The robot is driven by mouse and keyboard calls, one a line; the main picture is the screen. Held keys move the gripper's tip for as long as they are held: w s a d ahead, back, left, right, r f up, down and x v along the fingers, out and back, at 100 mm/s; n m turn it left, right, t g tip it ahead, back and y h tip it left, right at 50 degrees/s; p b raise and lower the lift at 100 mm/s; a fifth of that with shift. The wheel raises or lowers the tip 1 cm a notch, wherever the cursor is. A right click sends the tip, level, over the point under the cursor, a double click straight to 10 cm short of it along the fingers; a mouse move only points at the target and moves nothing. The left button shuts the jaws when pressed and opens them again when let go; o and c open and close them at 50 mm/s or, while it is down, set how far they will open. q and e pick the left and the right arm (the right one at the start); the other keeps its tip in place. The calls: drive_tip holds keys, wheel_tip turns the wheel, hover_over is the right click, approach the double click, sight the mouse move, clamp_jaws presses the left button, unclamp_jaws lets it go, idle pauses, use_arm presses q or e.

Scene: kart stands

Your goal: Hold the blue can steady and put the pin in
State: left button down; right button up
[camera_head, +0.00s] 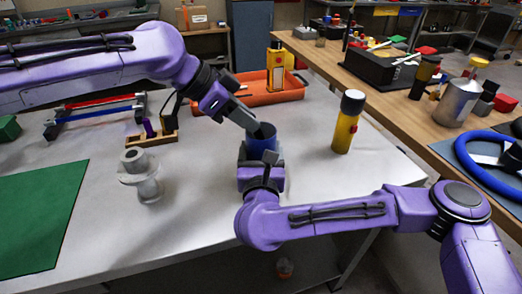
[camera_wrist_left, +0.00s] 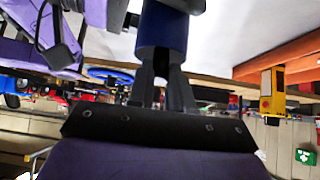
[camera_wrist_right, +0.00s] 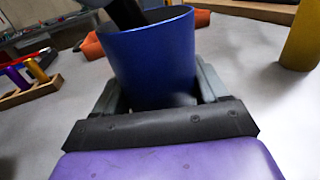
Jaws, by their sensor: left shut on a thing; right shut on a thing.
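The blue can (camera_head: 262,146) stands upright near the front right of the white table. My right gripper (camera_head: 262,163) is shut on it from the near side; in the right wrist view the can (camera_wrist_right: 152,62) sits between its two fingers (camera_wrist_right: 158,92). My left gripper (camera_head: 254,127) comes down at a slant from the left, its fingertips at the can's mouth. In the right wrist view dark fingers (camera_wrist_right: 128,14) reach in over the rim. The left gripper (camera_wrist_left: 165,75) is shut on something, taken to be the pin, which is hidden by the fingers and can.
A wooden rack (camera_head: 152,138) with upright pins stands at the left, behind a grey flanged part (camera_head: 140,176). A yellow bottle (camera_head: 347,122) stands right of the can. An orange tray (camera_head: 270,97) lies behind. A green mat (camera_head: 38,215) covers the left front.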

use_arm(q)
drive_tip(key=c, duration=0.9)
unclamp_jaws()
drive_tip(key=shift+c, duration=0.2)
drive_tip(key=v, duration=1.2)
drive_tip(key=shift+w, duration=0.1)
use_arm(e)
drive_tip(key=o, duration=1.1)
drive_tip(key=shift+s, duration=0.1)
